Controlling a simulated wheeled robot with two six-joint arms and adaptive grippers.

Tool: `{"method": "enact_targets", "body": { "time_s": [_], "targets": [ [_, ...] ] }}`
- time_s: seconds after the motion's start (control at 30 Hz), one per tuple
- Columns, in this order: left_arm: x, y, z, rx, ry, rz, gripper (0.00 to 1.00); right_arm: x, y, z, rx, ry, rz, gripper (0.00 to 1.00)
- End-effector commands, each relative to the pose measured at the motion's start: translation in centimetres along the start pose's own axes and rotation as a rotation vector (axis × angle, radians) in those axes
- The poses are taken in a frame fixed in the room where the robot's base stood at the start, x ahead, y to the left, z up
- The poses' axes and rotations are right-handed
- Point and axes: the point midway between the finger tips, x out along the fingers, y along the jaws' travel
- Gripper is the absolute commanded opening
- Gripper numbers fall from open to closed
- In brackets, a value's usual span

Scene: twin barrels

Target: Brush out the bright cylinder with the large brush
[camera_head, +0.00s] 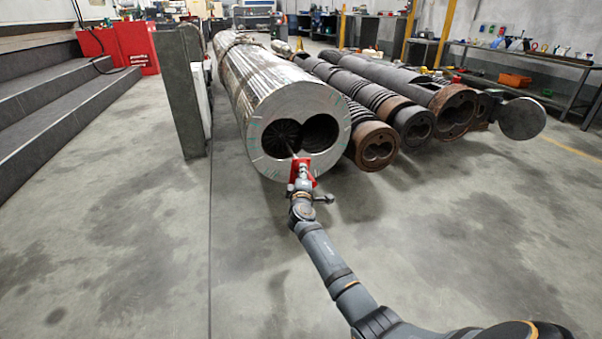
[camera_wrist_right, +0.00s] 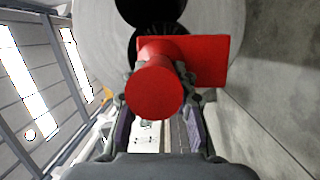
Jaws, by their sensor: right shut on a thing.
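The bright cylinder (camera_head: 250,75) lies lengthwise with its pale end face and two joined bores towards me. A dark, round, bristle-like shape, apparently the large brush (camera_head: 281,138), shows at the mouth of the left bore; how deep it sits is unclear. A thin rod runs from it to a red handle (camera_head: 301,171) in front of the face's lower edge. My right gripper (camera_head: 302,179) is shut on that handle. The right wrist view shows the red handle (camera_wrist_right: 154,92) between the fingers, hiding part of the bores and the end face (camera_wrist_right: 98,45). My left gripper is out of view.
Several darker cylinders, some with rusty ends (camera_head: 374,147), lie close on the right. A tall grey slab (camera_head: 183,95) stands to the left, near grey steps (camera_head: 50,110). A bench with small tools (camera_head: 540,62) is at the back right. The front floor is clear.

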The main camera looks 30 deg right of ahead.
Motion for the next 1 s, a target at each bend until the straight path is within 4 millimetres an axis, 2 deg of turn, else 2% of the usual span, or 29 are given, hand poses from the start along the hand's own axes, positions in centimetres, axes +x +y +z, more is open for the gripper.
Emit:
{"method": "enact_targets", "body": {
  "time_s": [0.4, 1.0],
  "targets": [
    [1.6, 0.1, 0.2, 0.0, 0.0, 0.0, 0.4, -2.7, 0.4, 0.9, 0.0, 0.002, 0.002, 0.0],
    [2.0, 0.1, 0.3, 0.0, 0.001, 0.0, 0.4, -3.7, 0.4, 1.2, 0.0, 0.002, 0.003, 0.0]
  ]
}}
